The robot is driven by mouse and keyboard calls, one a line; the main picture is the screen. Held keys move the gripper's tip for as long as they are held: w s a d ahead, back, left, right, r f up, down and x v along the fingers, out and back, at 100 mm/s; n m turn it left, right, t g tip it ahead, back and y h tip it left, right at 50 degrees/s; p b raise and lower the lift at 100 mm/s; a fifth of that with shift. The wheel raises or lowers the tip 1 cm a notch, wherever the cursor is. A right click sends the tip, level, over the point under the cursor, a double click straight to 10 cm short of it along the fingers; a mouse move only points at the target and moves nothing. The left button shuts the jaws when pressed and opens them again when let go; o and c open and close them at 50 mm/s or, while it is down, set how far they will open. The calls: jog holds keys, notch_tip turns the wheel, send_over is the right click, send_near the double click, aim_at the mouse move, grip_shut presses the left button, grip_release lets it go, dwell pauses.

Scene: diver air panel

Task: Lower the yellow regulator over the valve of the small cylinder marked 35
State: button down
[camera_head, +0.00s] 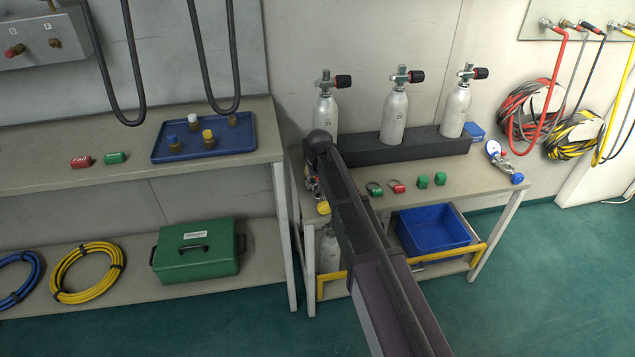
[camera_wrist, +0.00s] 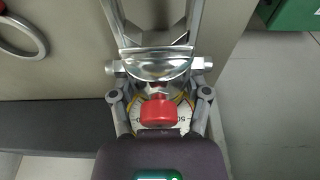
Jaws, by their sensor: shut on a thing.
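The yellow regulator shows as a yellow knob (camera_head: 323,208) low at the left end of the right bench, beside my arm. In the wrist view its silver body (camera_wrist: 152,62) sits between the fingers of my gripper (camera_wrist: 159,68), which is shut on it. A red knob (camera_wrist: 158,110) and part of a yellow-rimmed gauge show below it. In the head view my arm hides most of my gripper. Three small cylinders, left (camera_head: 326,112), middle (camera_head: 395,115) and right (camera_head: 455,108), stand upright with valves on top. I cannot read which is marked 35. The regulator is apart from their valves.
The cylinders stand in a dark rack (camera_head: 420,151) at the back. A regulator with a blue knob (camera_head: 517,178) lies at the bench's right. Green blocks (camera_head: 423,181) and a red ringed piece (camera_head: 396,186) lie in front. A blue bin (camera_head: 435,232) is below.

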jog(key=shift+r+p, duration=0.35)
jog(key=shift+r, duration=0.1)
jog(key=shift+w+p+v, duration=0.15)
jog(key=shift+p+v, duration=0.7)
jog(key=shift+w+p+v, duration=0.2)
jog(key=shift+p+v, duration=0.6)
jog(key=shift+s, duration=0.1)
